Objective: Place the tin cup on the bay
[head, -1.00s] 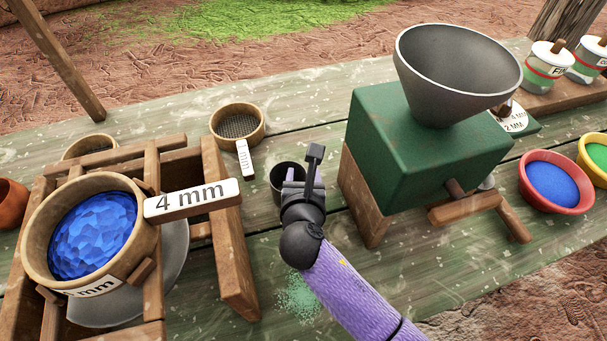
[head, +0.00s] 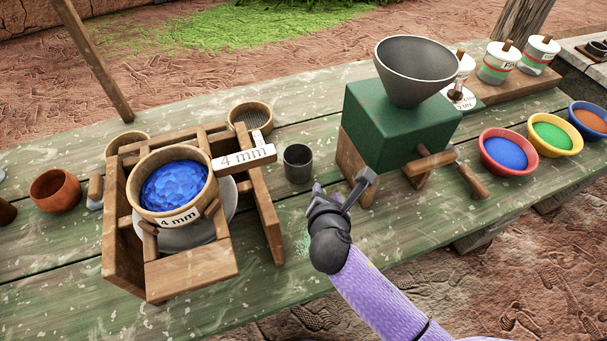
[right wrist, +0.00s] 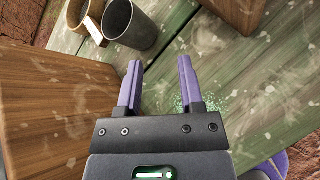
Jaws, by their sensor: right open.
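The tin cup (head: 298,165) is dark grey and stands upright on the green plank table, between the wooden sieve frame and the green mill. In the right wrist view the cup (right wrist: 135,25) stands beyond the fingertips, with its open mouth showing. My right gripper (head: 342,187) is open and empty, in front of the cup and to its right, apart from it. Its two purple fingers (right wrist: 160,66) are spread with nothing between them. I cannot tell which spot is the bay. My left gripper is not in view.
The sieve frame (head: 190,275) holds a sieve with blue lumps (head: 175,186). The green mill (head: 400,125) stands close to my right gripper. A small sieve (head: 250,117) lies behind the cup. Bowls of blue (head: 507,153) and green (head: 551,136) powder stand at right.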

